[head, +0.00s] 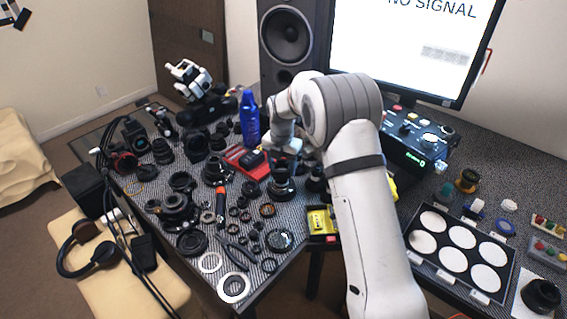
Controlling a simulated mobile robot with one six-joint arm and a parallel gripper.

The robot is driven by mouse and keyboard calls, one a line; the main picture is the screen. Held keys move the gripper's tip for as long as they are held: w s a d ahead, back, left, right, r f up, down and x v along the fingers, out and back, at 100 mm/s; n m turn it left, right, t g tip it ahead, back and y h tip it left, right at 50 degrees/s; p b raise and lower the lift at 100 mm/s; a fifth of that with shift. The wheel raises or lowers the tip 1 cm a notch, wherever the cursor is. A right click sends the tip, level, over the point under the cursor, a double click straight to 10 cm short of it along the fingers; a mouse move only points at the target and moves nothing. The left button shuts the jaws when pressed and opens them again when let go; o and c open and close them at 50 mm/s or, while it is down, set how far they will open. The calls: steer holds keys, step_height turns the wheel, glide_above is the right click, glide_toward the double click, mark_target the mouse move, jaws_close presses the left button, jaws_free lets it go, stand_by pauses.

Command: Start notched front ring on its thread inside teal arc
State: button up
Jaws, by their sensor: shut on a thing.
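My gripper (285,153) points down at the middle of the cluttered table, right over a dark upright lens barrel (281,187). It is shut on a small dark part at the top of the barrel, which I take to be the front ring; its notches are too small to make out. I cannot tell whether the ring touches the barrel or sits level on it. The thread is hidden under the gripper, and I cannot make out a teal arc.
A blue bottle (249,119) and a red tray (254,170) stand close left of the gripper. Loose rings and lens parts crowd the table in front. A yellow box (319,222) lies right of them. A tray of white discs (412,252) is at the right.

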steer(key=shift+f+b, duration=0.9)
steer(key=shift+f, duration=1.1)
steer(key=shift+f, duration=0.35)
stand_by(0.9)
steer(key=o, duration=1)
